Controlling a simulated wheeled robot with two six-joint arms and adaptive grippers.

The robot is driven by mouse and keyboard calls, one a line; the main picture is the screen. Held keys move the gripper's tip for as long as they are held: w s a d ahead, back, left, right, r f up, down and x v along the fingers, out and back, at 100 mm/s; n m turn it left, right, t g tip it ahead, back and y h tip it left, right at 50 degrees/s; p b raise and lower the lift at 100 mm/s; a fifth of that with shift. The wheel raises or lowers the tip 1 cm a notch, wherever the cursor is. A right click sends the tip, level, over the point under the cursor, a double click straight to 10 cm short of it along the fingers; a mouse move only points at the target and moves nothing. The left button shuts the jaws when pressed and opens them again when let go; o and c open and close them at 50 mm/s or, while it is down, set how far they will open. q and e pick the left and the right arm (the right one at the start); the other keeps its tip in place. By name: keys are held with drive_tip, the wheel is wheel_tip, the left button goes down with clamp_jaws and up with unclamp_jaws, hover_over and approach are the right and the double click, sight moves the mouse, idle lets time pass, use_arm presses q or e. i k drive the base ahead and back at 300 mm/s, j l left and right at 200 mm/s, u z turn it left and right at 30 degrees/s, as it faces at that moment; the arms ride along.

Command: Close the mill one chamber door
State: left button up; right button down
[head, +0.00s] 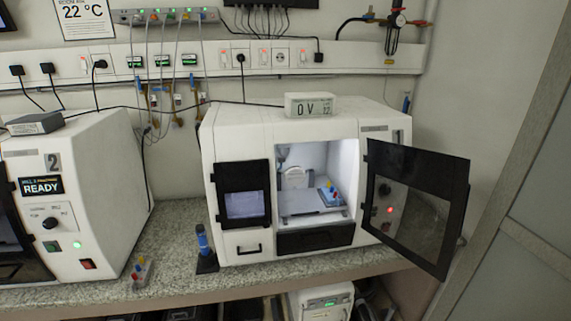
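The white mill (232,150) on the right of the bench has its chamber open. The other mill carries a 2; on this one a grey label plate that I cannot read clearly shows beside the chamber. Its chamber door (420,167), a black frame with a dark see-through pane, is hinged on the chamber's right side and stands swung wide out to the right. The door partly covers the mill's right control panel, where a red light shows through. The lit chamber (312,165) holds a small blue fixture (330,196) with coloured parts. Neither of my grippers is in view.
A second white mill (110,190), marked 2 and READY, stands at the left. Between them on the speckled bench (170,240) are a blue-handled tool in a black stand (204,248) and a small coloured-peg block (140,273). A wall and a grey door panel (530,190) are at the right.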

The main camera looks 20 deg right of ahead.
sight(445, 177)
drive_tip(key=z, duration=0.4)
drive_tip(key=i+l+z, duration=0.1)
drive_tip(key=z, duration=0.35)
drive_tip(key=i+z, duration=0.15)
drive_tip(key=z, duration=0.7)
drive_tip(key=i+j, duration=0.05)
